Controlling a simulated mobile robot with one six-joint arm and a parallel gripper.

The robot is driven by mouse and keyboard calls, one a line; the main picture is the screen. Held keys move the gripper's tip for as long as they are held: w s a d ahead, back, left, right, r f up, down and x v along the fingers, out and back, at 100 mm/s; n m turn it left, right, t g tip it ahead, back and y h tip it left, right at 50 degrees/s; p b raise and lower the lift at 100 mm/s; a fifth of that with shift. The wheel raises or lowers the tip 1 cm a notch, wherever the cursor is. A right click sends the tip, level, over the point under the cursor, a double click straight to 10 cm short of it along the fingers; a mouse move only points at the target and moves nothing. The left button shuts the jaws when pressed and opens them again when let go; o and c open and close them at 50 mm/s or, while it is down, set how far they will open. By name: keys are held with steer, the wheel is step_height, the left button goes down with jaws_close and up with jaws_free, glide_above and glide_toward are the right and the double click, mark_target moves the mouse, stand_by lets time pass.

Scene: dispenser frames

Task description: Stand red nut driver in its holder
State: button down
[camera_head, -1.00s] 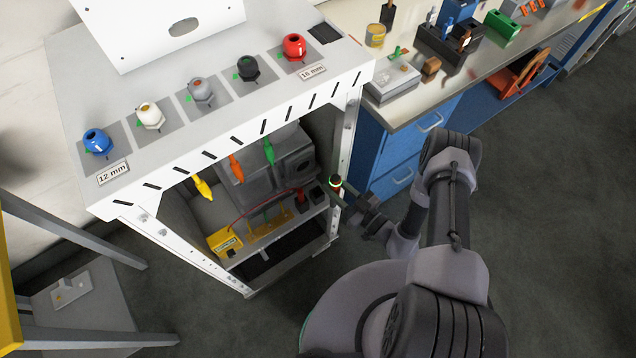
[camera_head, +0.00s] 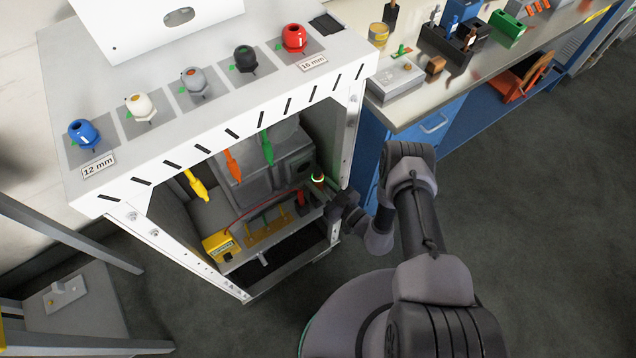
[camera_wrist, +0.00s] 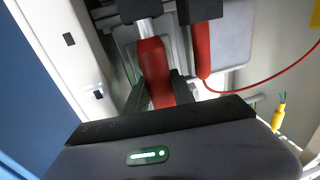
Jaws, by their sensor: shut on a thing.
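My gripper (camera_wrist: 157,95) is shut on the red nut driver (camera_wrist: 155,65) by its handle. Its bare metal shaft points towards a small black holder block (camera_wrist: 138,10) at the top of the wrist view. I cannot tell whether the tip is in the block or only in front of it. In the head view my gripper (camera_head: 328,190) reaches in at the cabinet opening's right side. The nut driver's banded end (camera_head: 318,178) shows there; the rest is hidden. A second red-handled tool (camera_wrist: 200,50) stands beside it in another black block (camera_wrist: 199,12).
The white cabinet's right post (camera_head: 354,130) is close to my gripper. A yellow box (camera_head: 220,246) with a red cable sits on the shelf. The blue bench stands right.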

steer(key=shift+f+b, duration=0.2)
steer(key=shift+b, duration=0.1)
steer(key=c, duration=1.3)
jaws_free()
steer(key=shift+c, duration=0.2)
steer(key=shift+r, duration=0.1)
steer(key=shift+r+p, duration=0.25)
steer(key=shift+p, duration=0.2)
steer(key=p+v, duration=0.1)
steer(key=v, duration=1.1)
steer(key=shift+s+f, duration=0.1)
steer(key=shift+f, duration=0.05)
